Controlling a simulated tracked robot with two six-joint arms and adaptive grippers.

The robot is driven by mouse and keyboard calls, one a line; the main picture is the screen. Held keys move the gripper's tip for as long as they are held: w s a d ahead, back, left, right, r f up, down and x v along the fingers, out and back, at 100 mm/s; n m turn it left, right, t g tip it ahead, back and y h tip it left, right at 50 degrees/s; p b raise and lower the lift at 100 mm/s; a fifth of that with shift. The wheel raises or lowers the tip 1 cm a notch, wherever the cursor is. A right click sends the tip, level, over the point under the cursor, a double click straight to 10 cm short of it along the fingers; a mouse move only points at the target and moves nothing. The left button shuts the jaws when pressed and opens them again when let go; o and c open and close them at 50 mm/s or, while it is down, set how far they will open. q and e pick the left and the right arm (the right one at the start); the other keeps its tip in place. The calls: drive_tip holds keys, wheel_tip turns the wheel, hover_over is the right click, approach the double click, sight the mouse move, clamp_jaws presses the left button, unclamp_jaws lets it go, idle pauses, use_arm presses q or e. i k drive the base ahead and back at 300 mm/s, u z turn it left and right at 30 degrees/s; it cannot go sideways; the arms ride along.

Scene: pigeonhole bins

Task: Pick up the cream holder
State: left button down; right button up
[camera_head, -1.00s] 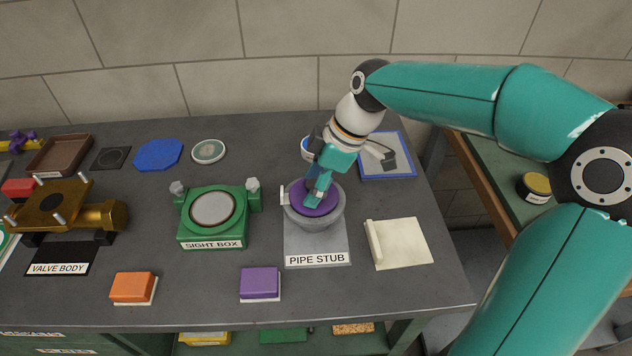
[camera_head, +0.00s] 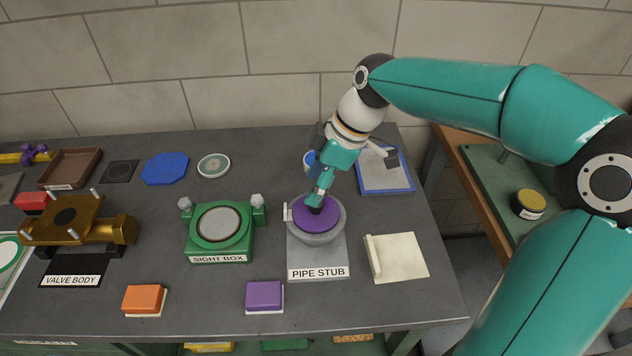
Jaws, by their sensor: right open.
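The cream holder (camera_head: 402,260) is a flat cream plate with a raised bar along its left edge. It lies on the dark bench at the right, beside the pipe stub. My right gripper (camera_head: 318,205) is open and points down at the purple disc (camera_head: 326,222) in the grey round pipe stub (camera_head: 319,239). Its fingertips are at or just above the disc; I cannot tell whether they touch it. The gripper is behind and to the left of the cream holder, clear of it. My left gripper is not in view.
The green sight box (camera_head: 221,242) stands left of the pipe stub. A blue-edged board (camera_head: 386,187) lies behind the cream holder, partly under my right arm. A purple block (camera_head: 264,295) and an orange block (camera_head: 144,299) lie near the front edge. The bench in front of the cream holder is clear.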

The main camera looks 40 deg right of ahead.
sight(394, 257)
drive_tip(key=k, duration=1)
